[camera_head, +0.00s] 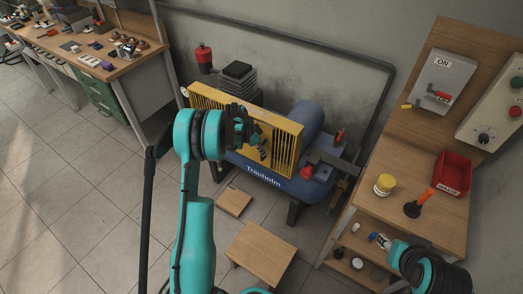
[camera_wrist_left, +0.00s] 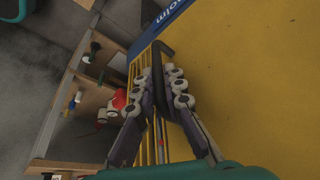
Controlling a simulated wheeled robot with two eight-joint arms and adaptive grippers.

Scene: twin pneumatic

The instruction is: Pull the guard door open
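The guard door is the yellow slatted panel (camera_head: 283,146) on the front of the blue compressor (camera_head: 285,182) marked "Trauholm". It seems to lie along the machine's front. In the left wrist view the door's yellow face (camera_wrist_left: 235,75) fills the right side. A dark bar handle (camera_wrist_left: 156,48) stands out from it. My left gripper (camera_head: 258,140) is at the door's front. In the wrist view its fingers (camera_wrist_left: 160,88) lie on both sides of the handle and look closed on it. Part of the handle is hidden by them. My right arm is at lower right; its fingers are not clear.
A low wooden stool (camera_head: 262,252) and a small wooden box (camera_head: 234,202) are on the floor before the compressor. A wooden shelf bench (camera_head: 425,222) with a red bin (camera_head: 453,173) stands right. A workbench (camera_head: 140,62) stands back left. The tiled floor at left is clear.

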